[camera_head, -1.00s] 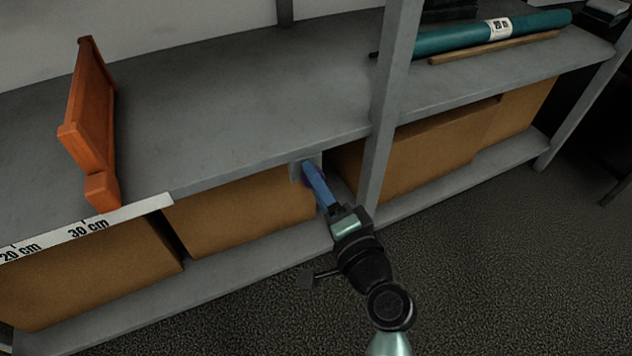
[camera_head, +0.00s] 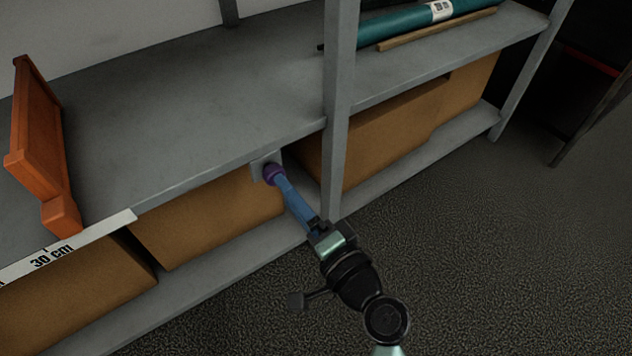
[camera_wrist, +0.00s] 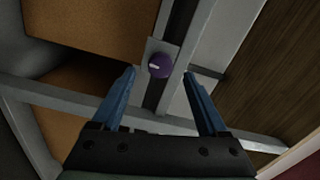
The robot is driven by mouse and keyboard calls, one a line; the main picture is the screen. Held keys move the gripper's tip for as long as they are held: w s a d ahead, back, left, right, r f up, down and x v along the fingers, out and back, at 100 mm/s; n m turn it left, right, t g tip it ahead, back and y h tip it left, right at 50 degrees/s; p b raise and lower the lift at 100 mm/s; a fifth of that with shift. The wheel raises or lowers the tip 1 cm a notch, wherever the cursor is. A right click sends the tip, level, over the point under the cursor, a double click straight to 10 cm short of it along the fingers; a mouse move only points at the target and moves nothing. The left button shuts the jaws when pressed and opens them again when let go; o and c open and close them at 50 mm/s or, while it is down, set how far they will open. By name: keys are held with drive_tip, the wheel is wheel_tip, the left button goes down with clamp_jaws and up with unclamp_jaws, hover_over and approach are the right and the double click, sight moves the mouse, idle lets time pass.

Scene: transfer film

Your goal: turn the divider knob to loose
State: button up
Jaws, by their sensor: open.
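The purple knob (camera_head: 270,173) sits on a small grey plate (camera_head: 259,163) at the shelf's front edge. In the wrist view the knob (camera_wrist: 161,67) shows a white mark pointing to the left. My gripper (camera_wrist: 160,73) is open, with its blue fingers on either side of the knob's line and no contact visible. In the head view my gripper (camera_head: 279,180) reaches up to the knob, and its fingers overlap the knob's lower right edge. An orange divider (camera_head: 40,145) stands on the shelf at the left.
A white scale strip (camera_head: 60,256) marked 30 cm runs along the shelf edge. Cardboard boxes (camera_head: 205,220) stand below. A grey upright post (camera_head: 338,110) is close right of my gripper. A teal roll (camera_head: 400,22) lies farther right. The floor in front is clear.

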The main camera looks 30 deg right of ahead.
drive_tip(key=s+p, duration=0.1)
drive_tip(key=s, duration=0.7)
drive_tip(key=shift+s+d+p, duration=0.15)
drive_tip(key=shift+p, duration=0.2)
